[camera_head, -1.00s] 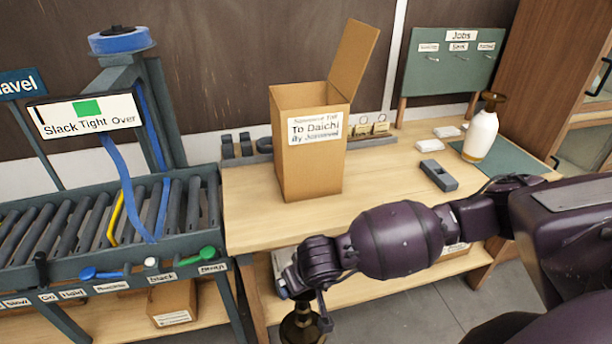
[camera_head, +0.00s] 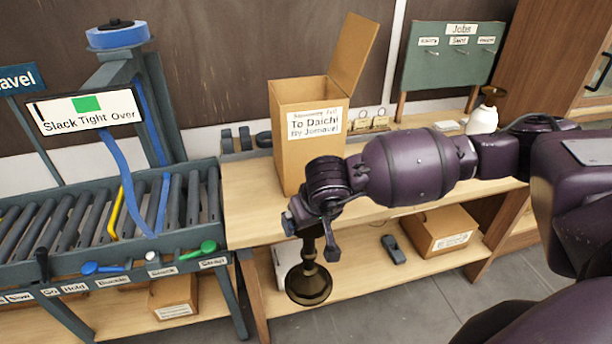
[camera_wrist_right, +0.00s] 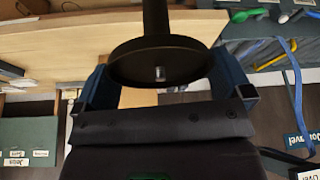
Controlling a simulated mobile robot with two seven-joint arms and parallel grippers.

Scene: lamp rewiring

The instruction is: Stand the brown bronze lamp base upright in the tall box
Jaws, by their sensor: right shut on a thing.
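The brown bronze lamp base (camera_head: 308,280) hangs foot down from my right gripper (camera_head: 313,226), in front of the workbench edge. Its round foot is below bench-top height, and its upper stem is partly hidden by the gripper. In the right wrist view, a dark round disc of the lamp base (camera_wrist_right: 160,58) with a small metal stub lies between the blue fingers of the gripper (camera_wrist_right: 163,84). The tall cardboard box (camera_head: 291,140) stands on the bench behind the gripper, its flap raised at the right. The box's inside floor is hidden. My left gripper is out of view.
The workbench (camera_head: 246,190) has clear wood left of the box. The conveyor (camera_head: 60,225) with a strap post is at left. A white lamp (camera_head: 483,121) stands at back right, partly behind my arm. The lower shelf holds a carton (camera_head: 440,232) and a dark object (camera_head: 393,249).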

